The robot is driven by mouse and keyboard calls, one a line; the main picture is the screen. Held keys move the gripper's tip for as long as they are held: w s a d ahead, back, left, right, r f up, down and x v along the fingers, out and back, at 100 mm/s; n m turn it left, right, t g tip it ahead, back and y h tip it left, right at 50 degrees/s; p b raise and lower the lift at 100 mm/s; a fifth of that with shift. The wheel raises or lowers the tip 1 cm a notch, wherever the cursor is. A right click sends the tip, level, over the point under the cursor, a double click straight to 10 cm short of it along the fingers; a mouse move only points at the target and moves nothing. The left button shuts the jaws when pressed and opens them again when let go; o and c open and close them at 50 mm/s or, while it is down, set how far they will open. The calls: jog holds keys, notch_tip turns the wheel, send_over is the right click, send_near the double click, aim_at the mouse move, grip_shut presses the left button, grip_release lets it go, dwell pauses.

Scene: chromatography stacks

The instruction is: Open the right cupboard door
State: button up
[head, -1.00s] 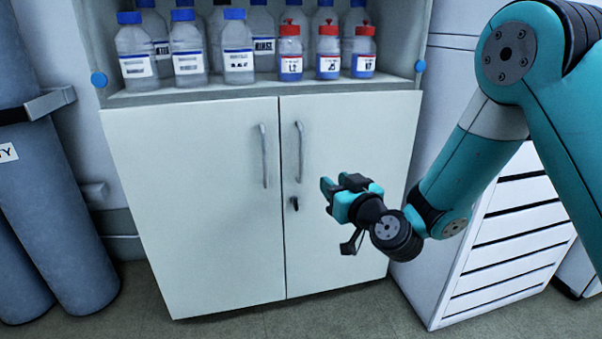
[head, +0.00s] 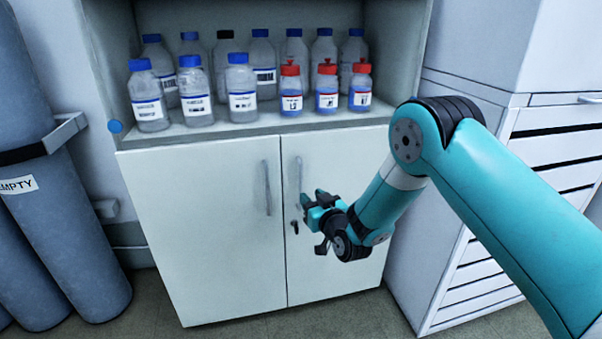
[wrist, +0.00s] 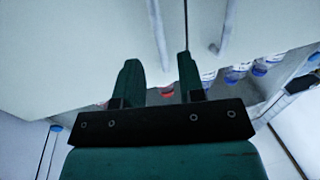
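The right cupboard door (head: 345,240) is white and shut, flush with the left door (head: 210,240). Its vertical bar handle (head: 299,172) is beside the middle seam. My gripper (head: 308,198) is open and empty, close to the lower end of this handle, partly covering it. In the wrist view, which looks inverted, the right door's handle (wrist: 157,40) shows in the gap between the two dark fingers of my gripper (wrist: 158,65). I cannot tell whether the fingertips reach around or touch it. The left door's handle (wrist: 228,22) is outside the fingers.
A small dark key or lock (head: 294,226) sits below the right handle. Several bottles (head: 241,90) stand on the open shelf above the doors. A drawer cabinet (head: 440,250) stands close on the right. Grey cylinders (head: 70,220) stand on the left. Floor shows in front.

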aim_at(301, 185)
jog(key=shift+b+x, duration=0.45)
jog(key=shift+x, duration=3.3)
jog(key=shift+f, duration=0.1)
jog(key=shift+c, duration=0.2)
jog(key=shift+d, duration=0.1)
grip_shut()
